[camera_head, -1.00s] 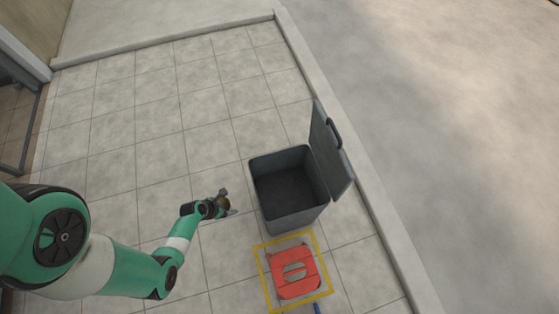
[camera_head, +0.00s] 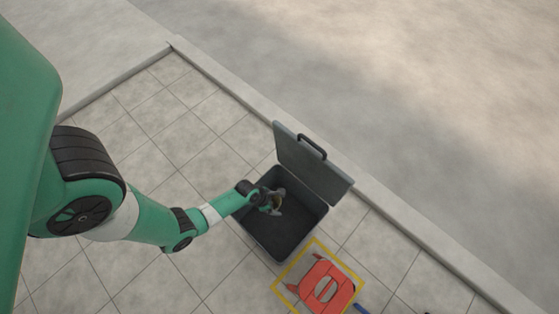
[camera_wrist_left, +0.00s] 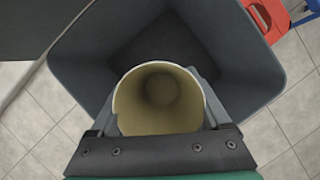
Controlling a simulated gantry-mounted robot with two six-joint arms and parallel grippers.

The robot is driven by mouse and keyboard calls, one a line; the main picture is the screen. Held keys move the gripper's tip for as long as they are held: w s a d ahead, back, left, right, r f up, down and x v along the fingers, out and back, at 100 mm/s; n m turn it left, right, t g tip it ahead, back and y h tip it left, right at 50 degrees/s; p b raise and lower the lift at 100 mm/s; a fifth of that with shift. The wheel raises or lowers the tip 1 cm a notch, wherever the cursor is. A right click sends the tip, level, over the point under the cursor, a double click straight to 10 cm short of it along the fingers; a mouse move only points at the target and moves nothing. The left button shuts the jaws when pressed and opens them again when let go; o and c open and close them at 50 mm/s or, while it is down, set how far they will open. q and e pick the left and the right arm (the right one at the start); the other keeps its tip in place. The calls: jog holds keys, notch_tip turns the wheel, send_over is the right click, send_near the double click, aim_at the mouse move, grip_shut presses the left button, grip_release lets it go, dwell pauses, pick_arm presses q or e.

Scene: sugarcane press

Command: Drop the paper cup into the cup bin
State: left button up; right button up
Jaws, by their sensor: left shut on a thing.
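The paper cup (camera_wrist_left: 158,100) shows in the left wrist view as a round pale rim with a tan, empty inside. My left gripper (camera_head: 275,203) is shut on the cup, its fingers on either side of it. In the head view the gripper and the cup are over the opening of the grey cup bin (camera_head: 312,232), near its left side; the cup is small and mostly hidden there. The bin's dark inside and walls (camera_wrist_left: 250,80) lie beyond the cup in the left wrist view. Its lid (camera_head: 305,168) stands open at the back. My right gripper is not in view.
A red stool-like object (camera_head: 328,288) stands in a yellow floor outline, just right of and nearer than the bin. A blue item (camera_head: 361,308) lies beside it. A low kerb (camera_head: 400,225) runs behind the bin. The tiled floor at left is clear.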

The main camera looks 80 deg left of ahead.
pick_arm(q)
jog(key=shift+w+d+f, duration=0.1)
jog(key=shift+w+d, duration=0.4)
jog(key=shift+d, duration=0.3)
jog(key=shift+s+a, duration=0.15)
jog(key=shift+a+f+b, duration=0.1)
jog(key=shift+f+b, duration=0.2)
notch_tip(320, 180, down, 5)
jog(key=b, duration=0.5)
jog(key=shift+f+b, duration=0.2)
jog(key=shift+b, duration=0.2)
jog(key=o, duration=1.1)
